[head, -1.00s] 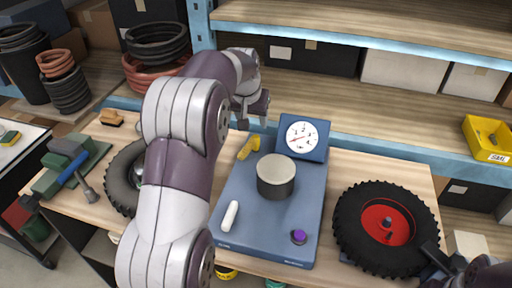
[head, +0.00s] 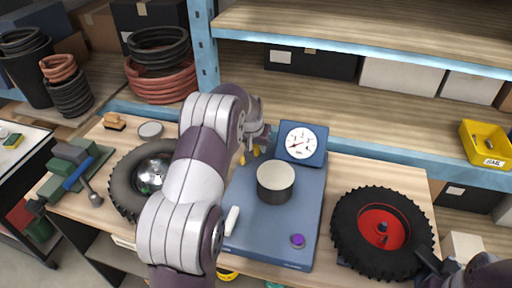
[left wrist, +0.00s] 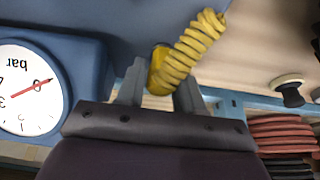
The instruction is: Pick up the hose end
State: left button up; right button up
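The hose end is the yellow end of a coiled hose (left wrist: 195,42). In the left wrist view it sits between the two grey fingers of my left gripper (left wrist: 161,90), which stand close on either side of it. The gripper looks shut on it, though part of the contact is hidden by the coils. In the head view my left gripper (head: 258,142) is low at the back left of the blue gauge unit, and bits of yellow hose (head: 242,158) show beside it. My right gripper (head: 434,266) shows only partly, dark, at the lower right edge; its fingers are unclear.
The blue unit (head: 257,222) carries a dial gauge (head: 300,143) and a dark cylinder with a pale top (head: 275,182). A black tyre with a red hub (head: 383,228) lies to the right. Another wheel (head: 126,188) lies left. A blue shelf edge (head: 375,154) runs behind.

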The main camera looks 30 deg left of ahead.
pick_arm(q)
grip_shut()
notch_tip(320, 180, up, 9)
jog(key=shift+r+b, duration=0.2)
jog(key=shift+b, duration=0.7)
jog(key=shift+r, duration=0.35)
